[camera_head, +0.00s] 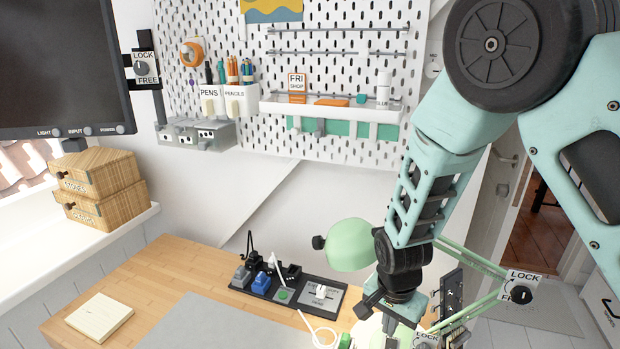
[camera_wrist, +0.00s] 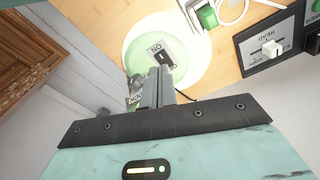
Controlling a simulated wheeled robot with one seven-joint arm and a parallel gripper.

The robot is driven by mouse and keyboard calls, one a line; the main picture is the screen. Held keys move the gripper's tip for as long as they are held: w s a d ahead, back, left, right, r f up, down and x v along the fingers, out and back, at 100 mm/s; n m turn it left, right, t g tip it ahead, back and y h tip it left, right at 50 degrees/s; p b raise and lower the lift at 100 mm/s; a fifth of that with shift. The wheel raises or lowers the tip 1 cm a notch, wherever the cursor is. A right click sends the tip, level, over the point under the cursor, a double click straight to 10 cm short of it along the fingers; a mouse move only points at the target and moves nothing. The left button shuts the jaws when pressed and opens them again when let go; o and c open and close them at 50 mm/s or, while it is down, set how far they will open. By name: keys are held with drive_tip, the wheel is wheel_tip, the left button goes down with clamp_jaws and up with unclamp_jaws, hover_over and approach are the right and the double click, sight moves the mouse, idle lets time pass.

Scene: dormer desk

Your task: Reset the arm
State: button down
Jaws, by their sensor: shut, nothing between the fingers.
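My gripper (camera_wrist: 163,88) shows in the wrist view with its fingers together and nothing between them. It is over the round pale green lamp base (camera_wrist: 140,60), close to a dark switch on a white label there. I cannot tell whether the fingertips touch the switch. In the head view my arm comes down from the upper right, and the gripper end is low at the desk's right side, partly hidden among the lamp's parts.
A green desk lamp (camera_head: 350,245) stands close beside my wrist, its arms reaching right to a lock knob (camera_head: 520,291). A black control panel (camera_head: 290,287) lies left of it. A note pad (camera_head: 100,316) is at the desk's left. The desk mat (camera_head: 215,325) is clear.

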drive_tip(key=s+a+r+n+y, duration=0.1)
drive_tip(key=s+a+r+n, duration=0.25)
drive_tip(key=s+r, duration=0.25)
drive_tip(key=s+a+r+n+y, duration=0.1)
drive_tip(key=s+a+r+n, duration=0.1)
drive_tip(key=s+r+n, duration=0.4)
drive_tip(key=s+d+r+n, duration=0.1)
drive_tip(key=s+r+n, duration=0.5)
drive_tip(key=s, duration=0.3)
drive_tip(key=shift+s+d+r+n+g+h, duration=0.3)
drive_tip(key=shift+s+d+n+h, duration=0.1)
drive_tip(key=shift+n, duration=0.15)
